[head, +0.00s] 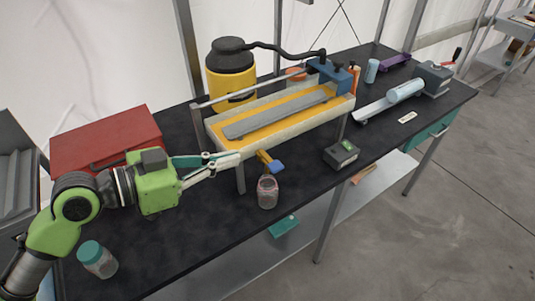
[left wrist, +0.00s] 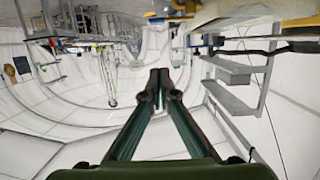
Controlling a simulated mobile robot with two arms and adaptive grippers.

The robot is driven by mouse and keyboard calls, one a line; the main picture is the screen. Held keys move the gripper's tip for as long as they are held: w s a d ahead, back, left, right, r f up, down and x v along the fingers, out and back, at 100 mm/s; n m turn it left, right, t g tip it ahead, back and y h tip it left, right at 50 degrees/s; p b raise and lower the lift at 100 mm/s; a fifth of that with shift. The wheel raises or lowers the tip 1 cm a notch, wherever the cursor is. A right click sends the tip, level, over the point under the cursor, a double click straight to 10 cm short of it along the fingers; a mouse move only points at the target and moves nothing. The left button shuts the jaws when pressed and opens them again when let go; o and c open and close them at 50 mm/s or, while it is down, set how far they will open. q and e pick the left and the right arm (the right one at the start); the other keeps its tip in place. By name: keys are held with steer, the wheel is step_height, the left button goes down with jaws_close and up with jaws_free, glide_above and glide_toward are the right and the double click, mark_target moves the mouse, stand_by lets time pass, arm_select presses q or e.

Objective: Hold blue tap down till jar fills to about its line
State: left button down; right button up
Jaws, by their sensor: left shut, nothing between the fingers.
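The tap has a yellow body and a blue lever (head: 277,167). It sticks out from the front of the yellow-lined trough. The clear jar (head: 267,193) stands upright on the black bench below the tap, with a reddish band near its top. Its fill level is too small to tell. My left gripper (head: 238,157) is shut and empty, its fingertips by the trough's front edge, left of the tap and apart from the lever. The left wrist view shows its fingers (left wrist: 159,75) together with nothing between them. My right gripper is not in view.
The trough (head: 223,143) stands on legs, with a yellow and black tank (head: 229,75) behind it. A red toolbox (head: 105,140) and a teal-lidded jar (head: 97,260) are at left. A grey scale-like box (head: 341,154) sits right of the jar. Bench front between the jars is clear.

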arm_select(q)
steer(key=p, duration=0.5)
glide_above(269, 159)
steer(key=s, duration=0.3)
step_height(269, 159, down, 2)
steer(key=shift+s+a+f, duration=0.1)
steer(key=shift+s+f, duration=0.05)
steer(key=shift+f, duration=1)
steer(key=shift+s+a+f, duration=0.1)
steer(key=shift+f, duration=1.05)
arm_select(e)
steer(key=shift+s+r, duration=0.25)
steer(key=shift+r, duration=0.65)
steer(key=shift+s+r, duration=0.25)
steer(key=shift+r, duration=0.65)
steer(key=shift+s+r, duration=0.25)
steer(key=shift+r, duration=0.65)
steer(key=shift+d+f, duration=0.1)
